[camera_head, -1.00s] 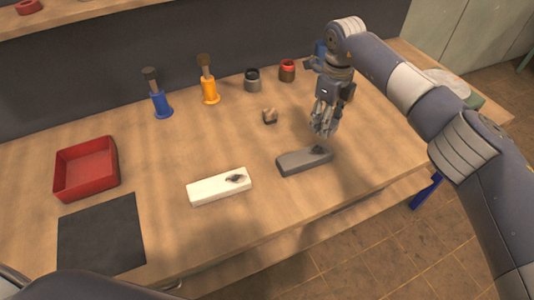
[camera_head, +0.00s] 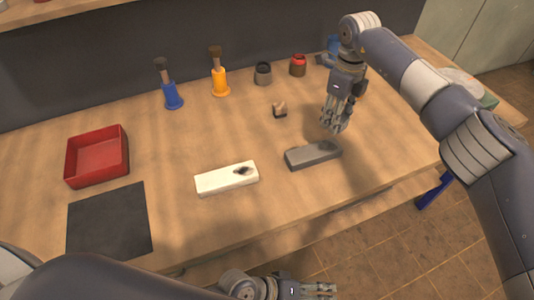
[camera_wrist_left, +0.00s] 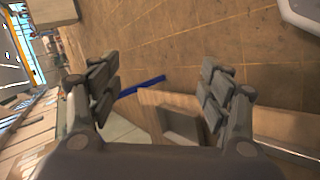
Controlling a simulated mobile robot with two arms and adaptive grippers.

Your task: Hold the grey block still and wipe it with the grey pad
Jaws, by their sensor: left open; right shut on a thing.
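The grey block (camera_head: 305,157) lies flat near the front edge of the table, with a dark smudge at its right end. My right gripper (camera_head: 334,127) is just behind and above that end, fingers pointing down. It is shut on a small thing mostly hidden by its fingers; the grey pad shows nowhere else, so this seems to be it. My left gripper (camera_head: 318,289) is low at the bottom of the head view, in front of the table. In the left wrist view my left gripper (camera_wrist_left: 158,92) is open and empty, with floor and table parts beyond it.
A white block (camera_head: 215,182) with a dark smudge lies left of the grey block. A red tray (camera_head: 97,178), a dark mat (camera_head: 108,220), blue (camera_head: 173,100) and orange (camera_head: 220,86) brush holders, two jars and a small tan-and-dark piece (camera_head: 280,110) stand around. Table between them is clear.

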